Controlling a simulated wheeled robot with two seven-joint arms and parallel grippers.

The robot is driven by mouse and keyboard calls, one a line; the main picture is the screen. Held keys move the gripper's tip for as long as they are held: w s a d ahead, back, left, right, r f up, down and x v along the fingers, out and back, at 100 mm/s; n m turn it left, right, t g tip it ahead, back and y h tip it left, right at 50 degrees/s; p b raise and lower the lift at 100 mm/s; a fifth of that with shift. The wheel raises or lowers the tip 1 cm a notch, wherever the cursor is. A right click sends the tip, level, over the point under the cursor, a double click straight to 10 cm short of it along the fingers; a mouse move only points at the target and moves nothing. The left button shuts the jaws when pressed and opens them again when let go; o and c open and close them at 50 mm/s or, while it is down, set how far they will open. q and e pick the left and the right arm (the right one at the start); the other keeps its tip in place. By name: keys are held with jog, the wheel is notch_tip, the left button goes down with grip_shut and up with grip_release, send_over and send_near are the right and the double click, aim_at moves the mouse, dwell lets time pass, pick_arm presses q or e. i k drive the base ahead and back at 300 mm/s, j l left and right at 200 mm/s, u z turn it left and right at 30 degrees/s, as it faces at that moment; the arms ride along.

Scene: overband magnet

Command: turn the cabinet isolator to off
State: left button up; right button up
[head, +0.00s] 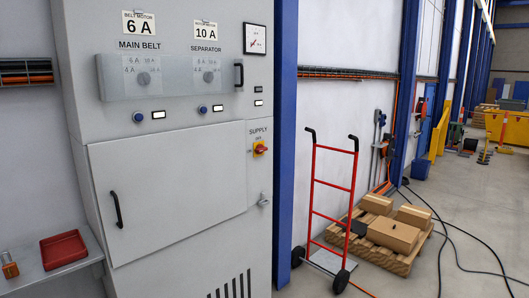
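The grey electrical cabinet (163,270) stands at the left of the head view. Its isolator (260,149) is a red handle on a yellow plate, under the label "SUPPLY" on the right part of the front. "ON" and "OFF" marks show beside it, but the handle's exact setting is too small to tell. A large door with a black handle (116,209) is shut, left of the isolator. A small metal latch (264,200) sits below the isolator. Neither of my grippers is in view.
A shelf at the lower left holds a red tray (63,249) and a padlock-like orange item (9,265). A red hand truck (331,205) and a pallet (398,262) with boxes stand right of the cabinet. Black cables cross the otherwise open floor at right.

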aim_at(260, 148)
jog(key=i+u, duration=0.1)
jog(key=u, duration=0.3)
jog(key=i+l+u, duration=0.1)
jog(key=u, duration=0.25)
jog(key=i+l+u, duration=0.25)
jog(key=l, duration=0.35)
jog(key=i+l+u, duration=0.1)
jog(key=i+l, duration=0.15)
jog(key=i+l+u, duration=0.1)
jog(key=l, duration=0.3)
jog(key=i+l+u, duration=0.15)
jog(key=l, duration=0.15)
jog(key=i+l+u, duration=0.1)
jog(key=l, duration=0.25)
